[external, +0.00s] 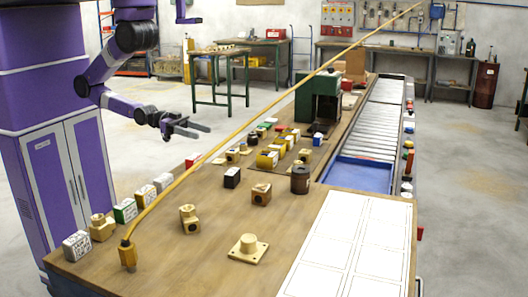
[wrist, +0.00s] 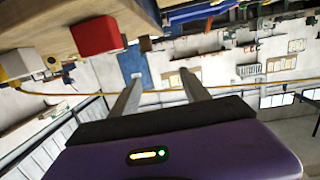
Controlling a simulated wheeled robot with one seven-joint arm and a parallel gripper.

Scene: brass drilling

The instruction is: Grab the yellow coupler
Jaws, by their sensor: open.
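The yellow coupler (external: 128,256) appears to be the orange-yellow block standing upright at the near left of the wooden table. A long thin yellow line (external: 250,105) rises from its dark top toward the upper right. My gripper (external: 200,128) is open and empty in the air beyond the table's left edge, well behind and above the coupler. In the wrist view my gripper (wrist: 160,75) has its two fingers apart with nothing held. A thin yellow line (wrist: 75,93) crosses behind the fingers there. I cannot make out the coupler in the wrist view.
The table (external: 200,265) bears brass fittings, such as one at its middle (external: 189,219) and a flanged one (external: 248,248). Labelled blocks (external: 77,245) line its left edge. A green machine (external: 318,98) stands farther back. A red block (wrist: 95,35) shows in the wrist view.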

